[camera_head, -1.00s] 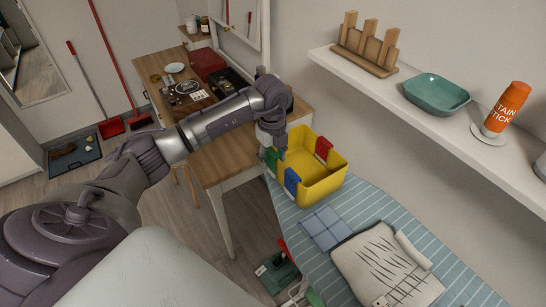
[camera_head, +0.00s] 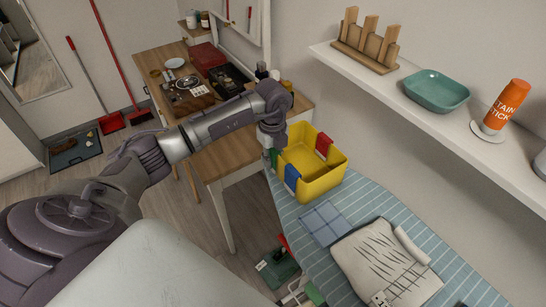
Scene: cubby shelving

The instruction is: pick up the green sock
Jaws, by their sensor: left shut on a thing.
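The green sock (camera_head: 274,158) is at the left side of the yellow bin (camera_head: 321,184), mostly hidden by my left gripper. My left gripper (camera_head: 269,146) points down at the bin's left rim and is shut on the green sock. Whether the sock still touches the rim cannot be told. A blue sock (camera_head: 291,177) hangs over the bin's near left rim and a red one (camera_head: 323,144) over its far right rim. My right gripper is not in view.
The bin stands on a striped ironing board (camera_head: 375,204) with a folded light garment (camera_head: 385,265) and a blue folded cloth (camera_head: 325,222). A wall shelf (camera_head: 440,118) is at right. A cluttered wooden desk (camera_head: 230,150) stands behind my arm.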

